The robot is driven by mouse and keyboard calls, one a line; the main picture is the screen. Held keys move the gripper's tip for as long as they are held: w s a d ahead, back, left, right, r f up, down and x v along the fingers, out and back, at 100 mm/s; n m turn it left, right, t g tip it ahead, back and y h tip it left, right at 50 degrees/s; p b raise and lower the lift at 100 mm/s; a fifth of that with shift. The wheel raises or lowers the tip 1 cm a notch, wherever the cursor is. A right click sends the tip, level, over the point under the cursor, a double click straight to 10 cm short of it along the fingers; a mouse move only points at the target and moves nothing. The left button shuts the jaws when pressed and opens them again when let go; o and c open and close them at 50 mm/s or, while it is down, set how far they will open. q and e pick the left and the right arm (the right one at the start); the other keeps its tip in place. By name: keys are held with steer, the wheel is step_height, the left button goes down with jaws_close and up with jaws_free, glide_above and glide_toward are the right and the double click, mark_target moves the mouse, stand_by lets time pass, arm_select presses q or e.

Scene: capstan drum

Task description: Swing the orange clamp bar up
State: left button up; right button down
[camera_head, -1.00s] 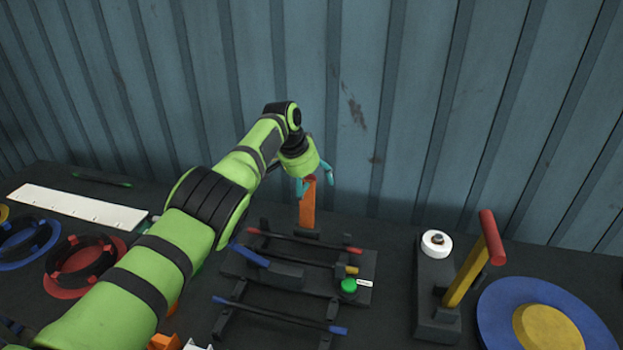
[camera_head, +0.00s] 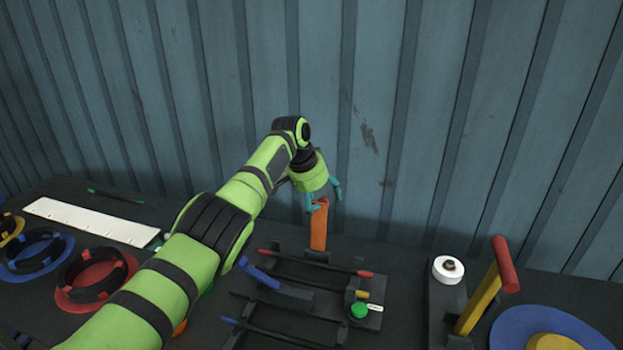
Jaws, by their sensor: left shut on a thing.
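The orange clamp bar (camera_head: 319,228) stands upright at the back of a dark fixture (camera_head: 300,296), near the wall. My left gripper (camera_head: 325,204) reaches in from the left, its teal fingers on either side of the bar's top end. It is shut on the bar. The exact contact is small and partly hidden. My right gripper is not in view.
The fixture carries rods with red and blue ends, a blue lever (camera_head: 260,272) and a green button (camera_head: 358,311). A yellow lever with a red grip (camera_head: 504,264) and a white roll (camera_head: 448,269) stand to the right. A corrugated wall (camera_head: 440,120) rises close behind.

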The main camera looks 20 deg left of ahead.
arm_select(q)
steer(key=shift+s+a+r, duration=0.15)
steer(key=shift+a+r, duration=0.3)
steer(key=shift+r, duration=0.3)
steer(key=v, duration=0.9)
steer(key=shift+s+d, duration=0.25)
steer(key=shift+s, duration=0.05)
steer(key=shift+r, duration=0.15)
